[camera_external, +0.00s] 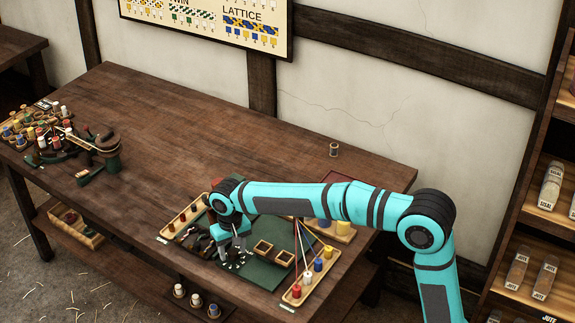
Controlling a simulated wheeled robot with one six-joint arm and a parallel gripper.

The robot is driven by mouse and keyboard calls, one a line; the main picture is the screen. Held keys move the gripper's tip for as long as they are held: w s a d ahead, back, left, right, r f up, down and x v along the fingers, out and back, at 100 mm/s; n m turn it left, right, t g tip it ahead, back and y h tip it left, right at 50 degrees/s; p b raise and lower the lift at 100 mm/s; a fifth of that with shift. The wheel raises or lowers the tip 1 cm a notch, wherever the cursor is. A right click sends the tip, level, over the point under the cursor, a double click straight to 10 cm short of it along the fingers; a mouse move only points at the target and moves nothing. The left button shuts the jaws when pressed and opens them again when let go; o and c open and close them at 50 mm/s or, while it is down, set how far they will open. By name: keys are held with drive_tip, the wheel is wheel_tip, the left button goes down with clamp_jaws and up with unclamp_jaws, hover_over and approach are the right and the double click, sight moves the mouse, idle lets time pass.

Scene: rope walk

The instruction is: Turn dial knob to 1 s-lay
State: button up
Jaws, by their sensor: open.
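My gripper (234,256) points down over the front right of the wooden table (150,130), above a dark green board (272,228). Its fingers are apart, and I see nothing clearly held between them. Dark metal parts (190,240) sit just left of the gripper. I cannot make out the dial knob or its markings; the gripper and wrist may hide it, or it is too small to tell.
Wooden trays (303,292) with coloured spools flank the board. Two square wooden frames (284,258) lie right of the gripper. A dark green machine (110,160) and spools stand at the far left. A small spool (334,149) stands at the back. The table's middle is clear.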

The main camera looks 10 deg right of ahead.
drive_tip(key=c, duration=1)
drive_tip(key=shift+o, duration=0.2)
drive_tip(key=shift+n, duration=0.3)
drive_tip(key=n, duration=0.3)
drive_tip(key=shift+n, duration=2)
drive_tip(key=o, duration=1)
drive_tip(key=shift+c, duration=0.2)
